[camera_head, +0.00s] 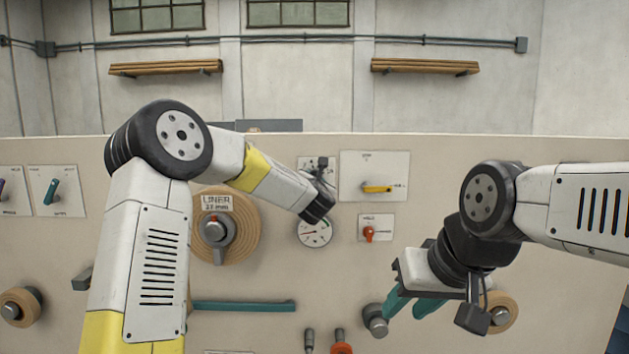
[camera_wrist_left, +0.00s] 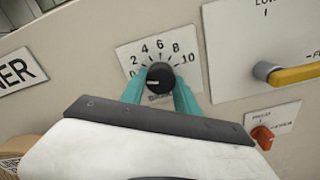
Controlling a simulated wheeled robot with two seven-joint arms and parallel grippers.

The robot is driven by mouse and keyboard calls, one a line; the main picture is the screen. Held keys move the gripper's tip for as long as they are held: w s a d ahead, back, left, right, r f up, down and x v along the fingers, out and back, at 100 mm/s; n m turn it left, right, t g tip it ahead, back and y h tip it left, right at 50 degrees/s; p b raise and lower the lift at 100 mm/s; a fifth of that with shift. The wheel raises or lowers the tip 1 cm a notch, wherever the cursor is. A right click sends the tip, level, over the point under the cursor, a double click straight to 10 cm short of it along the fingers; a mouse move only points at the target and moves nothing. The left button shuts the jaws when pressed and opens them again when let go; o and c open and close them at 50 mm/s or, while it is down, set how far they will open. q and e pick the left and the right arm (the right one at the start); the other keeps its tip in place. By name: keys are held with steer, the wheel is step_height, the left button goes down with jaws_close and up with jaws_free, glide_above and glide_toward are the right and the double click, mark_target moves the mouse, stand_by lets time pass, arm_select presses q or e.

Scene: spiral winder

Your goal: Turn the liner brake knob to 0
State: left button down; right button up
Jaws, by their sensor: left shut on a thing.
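The liner brake knob (camera_wrist_left: 160,78) is a round black knob on a white plate (camera_wrist_left: 184,41) with a scale from 0 to 10. Its pale mark lies on the left side of its face, roughly toward the 0. In the left wrist view my left gripper (camera_wrist_left: 160,84) has its teal fingers on either side of the knob, shut on it. In the head view the plate (camera_head: 306,163) shows partly behind my left wrist, which hides most of the knob. My right gripper (camera_head: 411,305) is open and empty at the lower right, its fingers apart.
A yellow lever (camera_head: 377,189) and a small orange-red switch (camera_head: 369,234) sit right of the knob. A round gauge (camera_head: 314,232) is below it. The LINER roll (camera_head: 247,232) is to the left. A teal bar (camera_head: 243,306) runs low across the panel.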

arm_select(q)
steer(key=shift+f, duration=0.2)
steer(key=c, duration=0.9)
jaws_free()
steer(key=shift+r, duration=0.1)
steer(key=shift+s, duration=0.1)
steer(key=s, duration=0.7)
steer(key=shift+s, duration=0.3)
